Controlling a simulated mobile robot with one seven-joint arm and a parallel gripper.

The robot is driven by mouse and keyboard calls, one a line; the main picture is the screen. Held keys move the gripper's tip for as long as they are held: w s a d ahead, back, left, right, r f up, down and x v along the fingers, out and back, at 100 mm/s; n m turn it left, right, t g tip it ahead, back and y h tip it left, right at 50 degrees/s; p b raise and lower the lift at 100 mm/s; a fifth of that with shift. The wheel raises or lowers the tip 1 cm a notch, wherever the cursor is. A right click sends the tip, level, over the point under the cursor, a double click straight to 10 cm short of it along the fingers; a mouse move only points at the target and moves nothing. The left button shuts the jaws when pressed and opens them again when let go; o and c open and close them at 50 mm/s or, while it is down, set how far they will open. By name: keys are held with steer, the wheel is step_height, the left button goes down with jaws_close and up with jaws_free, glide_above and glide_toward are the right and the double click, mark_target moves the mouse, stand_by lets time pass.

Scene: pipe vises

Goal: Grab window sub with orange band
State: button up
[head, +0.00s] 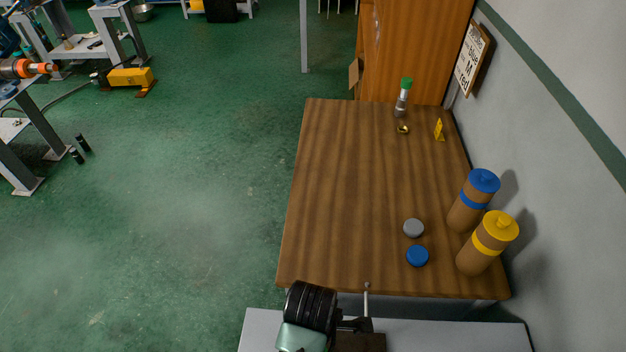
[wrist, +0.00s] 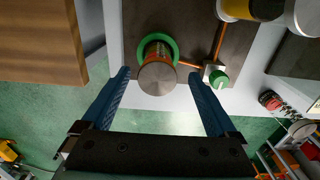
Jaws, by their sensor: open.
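In the wrist view my gripper (wrist: 160,78) is open, with one blue finger on each side. A round part with a flat grey end (wrist: 157,77) shows between the fingers. Orange shows on its side, and a green ring surrounds it farther back. I see clear gaps between it and both fingers. I cannot tell for sure that it is the window sub with the orange band. In the head view an orange-banded cylindrical part (head: 22,68) lies on a bench at the far left edge. My fingertips do not show in the head view.
A copper-coloured pipe and a green knob (wrist: 219,78) are close beside the right finger. A yellow-and-grey cylinder (wrist: 250,9) is at the upper right. In the head view a wooden table (head: 350,190) holds two brown bottles and small caps. The green floor to its left is mostly clear.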

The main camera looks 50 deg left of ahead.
steer(key=shift+a+f+p, duration=0.15)
steer(key=shift+f+p, duration=0.5)
steer(key=shift+f, duration=3)
steer(key=shift+c, duration=0.3)
jaws_close()
